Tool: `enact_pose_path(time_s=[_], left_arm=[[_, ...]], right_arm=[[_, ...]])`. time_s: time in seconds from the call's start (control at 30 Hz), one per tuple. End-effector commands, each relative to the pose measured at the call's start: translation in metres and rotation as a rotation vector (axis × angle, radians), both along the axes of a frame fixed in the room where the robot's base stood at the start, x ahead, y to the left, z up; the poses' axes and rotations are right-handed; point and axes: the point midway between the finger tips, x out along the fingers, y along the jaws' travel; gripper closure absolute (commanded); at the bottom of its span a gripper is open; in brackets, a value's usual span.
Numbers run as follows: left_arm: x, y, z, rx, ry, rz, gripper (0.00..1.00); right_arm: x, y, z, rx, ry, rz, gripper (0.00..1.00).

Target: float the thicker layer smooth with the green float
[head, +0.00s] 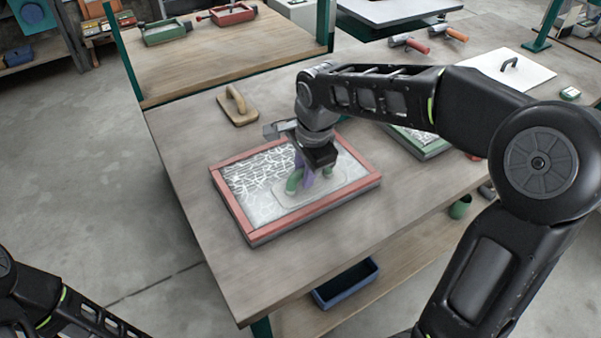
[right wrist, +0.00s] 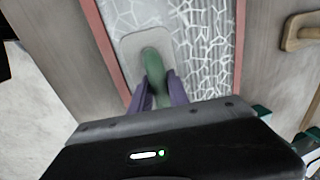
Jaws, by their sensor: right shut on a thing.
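The green float has a green handle (right wrist: 154,72) and a pale flat plate (head: 285,208). My right gripper (head: 308,178) is shut on the handle from above. The plate lies over the wet layer in the red-framed panel (head: 232,207), towards its front middle. The layer (head: 253,173) shows white crackled lines at the back and left, and looks smoother near the float. In the right wrist view the purple fingers (right wrist: 158,97) straddle the handle, and the crackled layer (right wrist: 205,45) lies to the right of the plate. My left arm shows at the lower left, but its gripper is out of view.
A wooden float (head: 238,105) lies behind the panel. A green-framed panel (head: 428,150) is to its right, partly behind my arm. A blue bin (head: 345,284) sits on the lower shelf.

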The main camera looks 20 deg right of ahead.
Motion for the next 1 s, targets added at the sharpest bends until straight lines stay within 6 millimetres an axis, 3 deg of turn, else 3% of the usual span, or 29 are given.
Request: enact_pose_path(time_s=[0.47,0.77,1.0], left_arm=[[0.0,0.0,0.0,0.0,0.0,0.0,0.0],[0.0,0.0,0.003,0.0,0.0,0.0,0.0],[0.0,0.0,0.003,0.0,0.0,0.0,0.0]], right_arm=[[0.001,-0.011,-0.002,-0.001,0.003,-0.001,1.0],[0.003,-0.028,0.0,0.0,0.003,-0.002,1.0],[0.004,-0.028,0.001,0.0,0.001,0.0,1.0]])
